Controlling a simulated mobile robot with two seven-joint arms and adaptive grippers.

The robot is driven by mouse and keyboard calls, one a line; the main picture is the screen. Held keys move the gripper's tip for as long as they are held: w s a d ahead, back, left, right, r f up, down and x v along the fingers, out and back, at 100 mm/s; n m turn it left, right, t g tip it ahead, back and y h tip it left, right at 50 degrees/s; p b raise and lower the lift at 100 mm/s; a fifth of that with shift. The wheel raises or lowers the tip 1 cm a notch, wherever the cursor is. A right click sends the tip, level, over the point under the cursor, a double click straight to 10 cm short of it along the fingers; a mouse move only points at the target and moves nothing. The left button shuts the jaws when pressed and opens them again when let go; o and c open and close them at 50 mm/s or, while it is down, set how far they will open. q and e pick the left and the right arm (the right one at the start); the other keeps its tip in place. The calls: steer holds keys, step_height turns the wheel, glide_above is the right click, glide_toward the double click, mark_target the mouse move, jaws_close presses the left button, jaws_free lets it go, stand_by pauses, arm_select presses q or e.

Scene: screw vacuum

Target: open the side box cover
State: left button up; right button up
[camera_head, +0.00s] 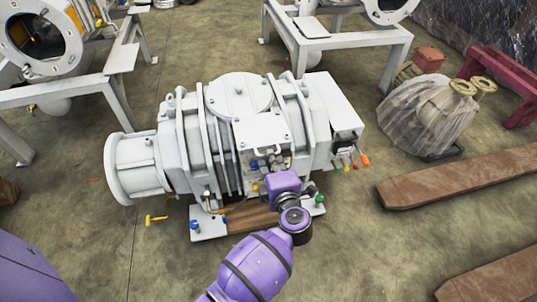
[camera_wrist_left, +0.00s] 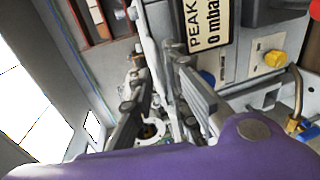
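The vacuum machine (camera_head: 180,140) is a large grey ribbed unit with a round flange at its left end. A box (camera_head: 345,122) with a flat light top and a darker face sits at its right end, with coloured knobs below. I cannot tell for sure which part is the side box cover. My left gripper (camera_head: 270,168) is at the machine's front, its fingertips mostly hidden by its purple body. In the left wrist view the left gripper's (camera_wrist_left: 162,100) two grey fingers stand apart near the machine's fittings, with nothing clearly held between them. My right gripper is not in view.
In the wrist view, a labelled plate (camera_wrist_left: 207,28) and a yellow knob (camera_wrist_left: 274,58) are close to the fingers. Grey frames (camera_head: 125,55) stand behind. A plastic-wrapped item (camera_head: 425,115) and a brown beam (camera_head: 460,180) lie to the right.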

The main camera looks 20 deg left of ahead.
arm_select(q)
steer(key=shift+x, duration=1.55)
jaws_close()
